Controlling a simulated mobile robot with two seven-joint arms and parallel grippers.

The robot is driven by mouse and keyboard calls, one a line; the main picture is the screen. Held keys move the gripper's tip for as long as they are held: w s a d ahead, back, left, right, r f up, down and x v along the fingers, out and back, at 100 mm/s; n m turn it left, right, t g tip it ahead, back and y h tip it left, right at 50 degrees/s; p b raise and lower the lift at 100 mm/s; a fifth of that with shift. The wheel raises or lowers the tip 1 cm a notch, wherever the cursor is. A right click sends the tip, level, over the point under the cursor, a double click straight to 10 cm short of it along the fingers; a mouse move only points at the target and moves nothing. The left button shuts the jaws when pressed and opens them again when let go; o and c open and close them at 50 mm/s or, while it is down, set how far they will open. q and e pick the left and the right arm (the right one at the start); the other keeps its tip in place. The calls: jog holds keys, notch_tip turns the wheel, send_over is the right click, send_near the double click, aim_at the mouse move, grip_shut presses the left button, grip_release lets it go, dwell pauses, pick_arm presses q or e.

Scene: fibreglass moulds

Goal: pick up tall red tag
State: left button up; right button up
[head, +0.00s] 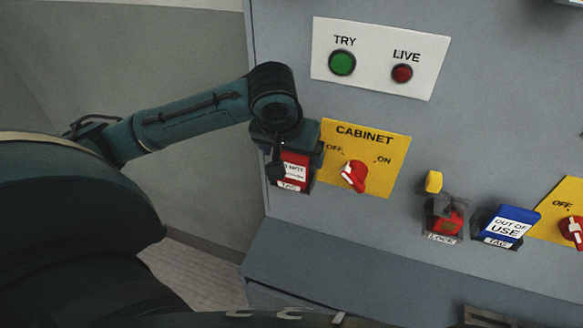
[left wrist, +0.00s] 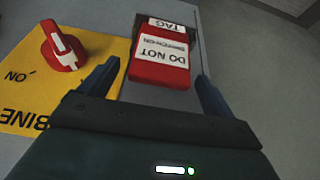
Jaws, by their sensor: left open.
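The tall red tag (head: 296,170) hangs on the grey cabinet front, just left of the yellow CABINET plate. Its white label reads "DO NOT SWITCH ON" in the left wrist view (left wrist: 160,68), where it appears upside down. My left gripper (head: 280,160) is in front of the tag and covers part of it. In the left wrist view the gripper (left wrist: 153,82) is open, one finger on each side of the tag. I cannot tell whether the fingers touch it. My right gripper does not show.
The yellow CABINET plate (head: 384,168) with its red rotary switch (head: 353,176) is close beside the tag. To the right are a red lock (head: 446,220) and a blue OUT OF USE tag (head: 507,225). The TRY and LIVE panel (head: 375,91) is above.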

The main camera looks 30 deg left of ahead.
pick_arm(q)
jog(key=shift+f, duration=0.15)
jog(key=c, duration=1)
jog(key=shift+c, duration=0.2)
